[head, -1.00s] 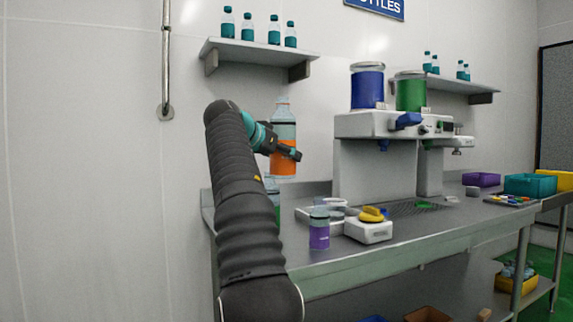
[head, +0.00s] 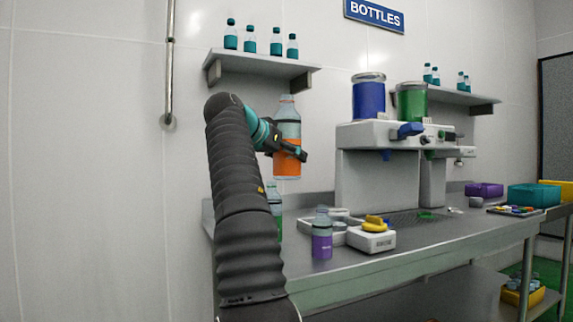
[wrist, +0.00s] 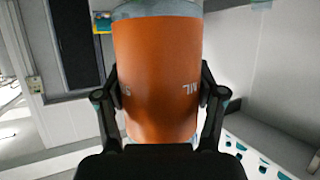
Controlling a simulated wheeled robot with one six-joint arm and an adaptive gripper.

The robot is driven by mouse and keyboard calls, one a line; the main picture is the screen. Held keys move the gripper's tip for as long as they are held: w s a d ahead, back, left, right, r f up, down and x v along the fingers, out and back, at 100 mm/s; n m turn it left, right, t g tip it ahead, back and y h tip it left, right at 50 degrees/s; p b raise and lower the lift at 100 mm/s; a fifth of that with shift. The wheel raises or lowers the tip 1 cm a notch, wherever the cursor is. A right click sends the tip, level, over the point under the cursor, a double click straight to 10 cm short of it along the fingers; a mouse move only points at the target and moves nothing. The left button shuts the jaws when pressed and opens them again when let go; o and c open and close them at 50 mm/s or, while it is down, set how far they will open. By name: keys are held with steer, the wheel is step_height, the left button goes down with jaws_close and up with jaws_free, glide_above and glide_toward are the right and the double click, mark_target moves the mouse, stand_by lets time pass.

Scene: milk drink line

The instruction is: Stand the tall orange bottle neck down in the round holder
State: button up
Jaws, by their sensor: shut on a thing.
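The tall orange bottle (head: 287,168) is held in the air, upright with its clear neck up. Its lower part is orange and its upper part is pale. My gripper (head: 290,150) is shut around its side. In the wrist view the orange band (wrist: 157,75) fills the space between the two fingers (wrist: 158,95), one on each side. A low white tray with a rounded piece (head: 338,226) sits on the steel counter below and right of the bottle. I cannot tell surely whether that piece is the round holder.
A purple bottle (head: 322,240) stands near the counter's front edge, and a green bottle (head: 275,208) is partly behind my arm. A white block with a yellow top (head: 372,237) is beside the tray. The dispenser (head: 380,150) stands to the right; a bottle shelf (head: 262,64) hangs above.

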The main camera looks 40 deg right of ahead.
mark_target(295, 141)
steer(key=s+a+r+b, duration=0.1)
steer(key=s, duration=0.2)
steer(key=s+a+r+b, duration=0.1)
steer(key=s+a, duration=0.1)
steer(key=s, duration=0.1)
steer(key=s+a+r, duration=0.1)
steer(key=s+a, duration=0.1)
steer(key=s, duration=0.1)
steer(key=shift+b, duration=0.4)
steer(key=n+g+h+p, duration=0.1)
steer(key=n+g+p, duration=0.1)
steer(key=n+p, duration=0.1)
steer(key=shift+n+g+p, duration=0.3)
steer(key=shift+n+g, duration=0.1)
steer(key=shift+n, duration=0.2)
